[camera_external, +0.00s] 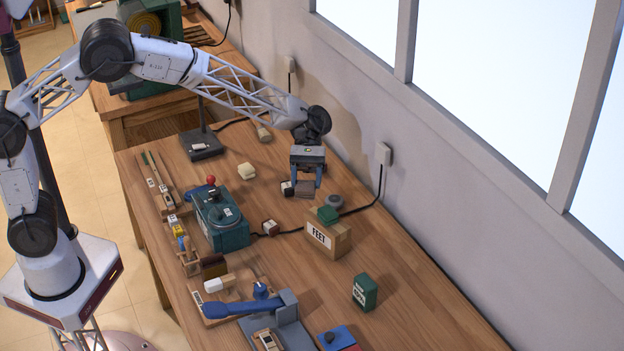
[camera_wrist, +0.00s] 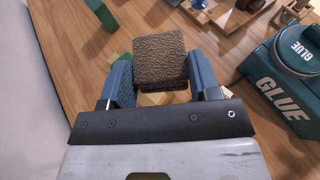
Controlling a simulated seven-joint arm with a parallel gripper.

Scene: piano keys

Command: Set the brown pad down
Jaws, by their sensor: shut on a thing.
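The brown pad (camera_wrist: 160,58) is a square, rough-textured block between the two blue fingers of my gripper (camera_wrist: 161,82) in the wrist view. In the external view the pad (camera_external: 304,189) hangs low between the fingertips of my gripper (camera_external: 306,181), over the far part of the wooden bench. My gripper is shut on it. I cannot tell whether the pad's underside touches anything. A pale block shows partly behind and below the pad in the wrist view, mostly hidden.
The teal GLUE machine (camera_external: 222,220) stands left. A green box (camera_external: 365,292) stands nearer; bare bench lies around it.

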